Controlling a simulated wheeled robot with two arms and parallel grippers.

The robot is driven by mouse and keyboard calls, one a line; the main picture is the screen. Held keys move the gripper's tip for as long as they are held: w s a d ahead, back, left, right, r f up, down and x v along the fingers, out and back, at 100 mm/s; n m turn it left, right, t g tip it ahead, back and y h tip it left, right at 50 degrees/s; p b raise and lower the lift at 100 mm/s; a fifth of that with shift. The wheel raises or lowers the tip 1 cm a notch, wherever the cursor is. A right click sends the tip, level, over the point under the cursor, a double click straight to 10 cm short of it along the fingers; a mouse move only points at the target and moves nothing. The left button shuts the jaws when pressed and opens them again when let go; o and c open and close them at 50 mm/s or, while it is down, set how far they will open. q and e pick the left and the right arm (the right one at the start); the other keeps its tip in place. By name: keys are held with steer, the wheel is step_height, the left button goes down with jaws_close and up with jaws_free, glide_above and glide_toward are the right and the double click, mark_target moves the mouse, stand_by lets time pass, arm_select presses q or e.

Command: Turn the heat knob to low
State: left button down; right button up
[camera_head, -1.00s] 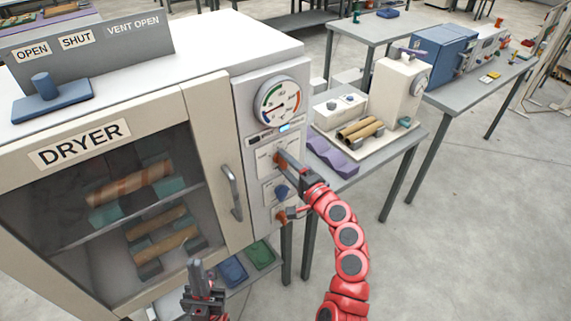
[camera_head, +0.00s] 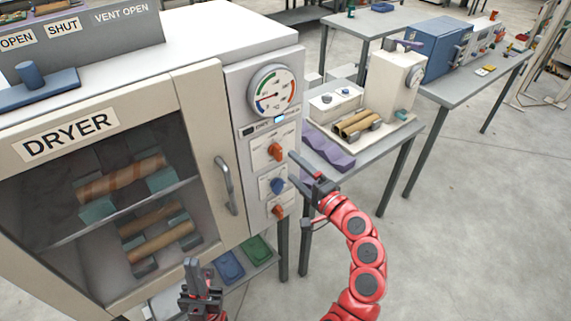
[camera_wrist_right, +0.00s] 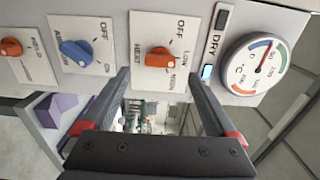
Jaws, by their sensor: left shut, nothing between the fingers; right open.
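The heat knob (camera_head: 275,151) is the upper orange knob on the dryer's front panel. In the right wrist view the orange heat knob (camera_wrist_right: 158,57) sits on a white plate marked HEAT, OFF, LOW and HIGH. Its exact setting is hard to read. My right gripper (camera_head: 291,166) is open and empty, just right of the panel and apart from the knob. In the wrist view its two fingers (camera_wrist_right: 159,74) lie on either side of the knob's line, with the knob uncovered. My left gripper (camera_head: 189,262) is shut and empty, low in front of the dryer.
A blue knob (camera_head: 278,186) and a lower orange knob (camera_head: 278,211) sit below the heat knob. A round dial gauge (camera_head: 272,90) is above it. The dryer door handle (camera_head: 226,185) stands out to the left. A side table with a purple wavy piece (camera_head: 328,152) is at right.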

steer(key=b+v, duration=0.2)
steer(key=v, duration=0.9)
steer(key=shift+w, duration=0.1)
